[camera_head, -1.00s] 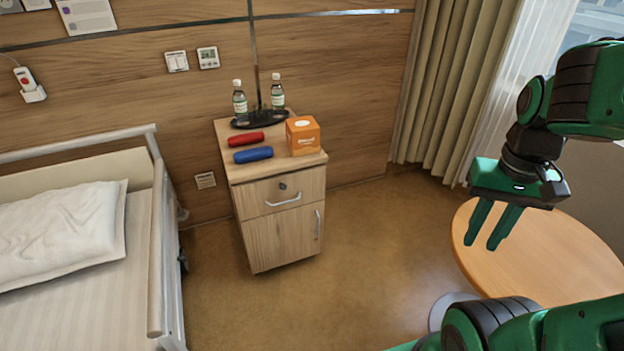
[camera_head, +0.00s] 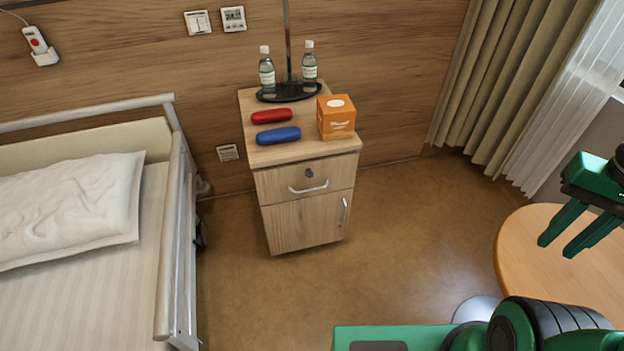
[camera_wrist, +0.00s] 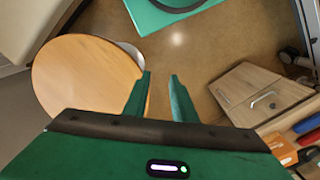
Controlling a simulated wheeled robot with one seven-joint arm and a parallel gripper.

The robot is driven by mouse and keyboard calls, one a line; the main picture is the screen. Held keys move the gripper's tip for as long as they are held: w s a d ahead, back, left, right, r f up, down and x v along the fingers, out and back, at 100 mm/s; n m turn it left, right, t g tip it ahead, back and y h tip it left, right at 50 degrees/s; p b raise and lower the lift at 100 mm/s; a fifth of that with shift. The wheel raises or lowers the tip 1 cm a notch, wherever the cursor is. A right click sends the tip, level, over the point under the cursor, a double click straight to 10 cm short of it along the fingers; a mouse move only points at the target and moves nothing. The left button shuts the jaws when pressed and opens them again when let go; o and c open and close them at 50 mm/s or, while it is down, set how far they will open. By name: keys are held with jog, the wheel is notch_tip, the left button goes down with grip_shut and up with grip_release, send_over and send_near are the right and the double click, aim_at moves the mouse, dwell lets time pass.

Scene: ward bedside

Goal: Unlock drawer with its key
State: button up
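The wooden bedside cabinet (camera_head: 300,225) stands against the wall. Its upper drawer (camera_head: 330,178) looks closed, with a curved metal handle (camera_head: 308,187) and a round lock (camera_head: 309,173) above it. I cannot make out a key. A red case (camera_head: 271,116) and a blue case (camera_head: 278,136) lie on the cabinet top beside an orange box (camera_head: 336,118). My gripper (camera_head: 560,238) is at the right, over the round table and well apart from the cabinet. Its fingers are open and empty; they also show in the wrist view (camera_wrist: 160,80), where the cabinet (camera_wrist: 245,90) is at the right.
Two bottles (camera_head: 267,70) stand on a black tray (camera_head: 289,92) at the back of the cabinet top. The bed (camera_head: 75,285) is at the left. A round table (camera_head: 530,255) is at the right. The floor (camera_head: 400,240) before the cabinet is clear.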

jog(key=w+f+t+h, duration=0.1)
jog(key=w+f+t, duration=0.15)
jog(key=w, duration=0.95)
jog(key=w+a+f+n+t+y, duration=0.1)
jog(key=w+a+f+t, duration=0.35)
jog(key=w, duration=0.85)
jog(key=w+a+f+n+t+y, duration=0.1)
jog(key=w+a+f, duration=0.4)
jog(key=w+a, duration=0.65)
jog(key=w+a+f+m+t+y, duration=0.2)
jog(key=w+a+f, duration=0.3)
jog(key=a, duration=0.4)
jog(key=w+a+f+m+t+y, duration=0.1)
jog(key=w+a+f+t+y, duration=0.15)
jog(key=a+f, duration=0.6)
jog(key=s+a+f+m+t, duration=0.5)
jog(key=s+a+f+m, duration=0.15)
jog(key=s+f, duration=0.25)
jog(key=shift+m+h, duration=0.35)
jog(key=shift+m, duration=0.1)
jog(key=x, duration=1)
jog(key=shift+w+f, duration=0.1)
jog(key=shift+w, duration=0.3)
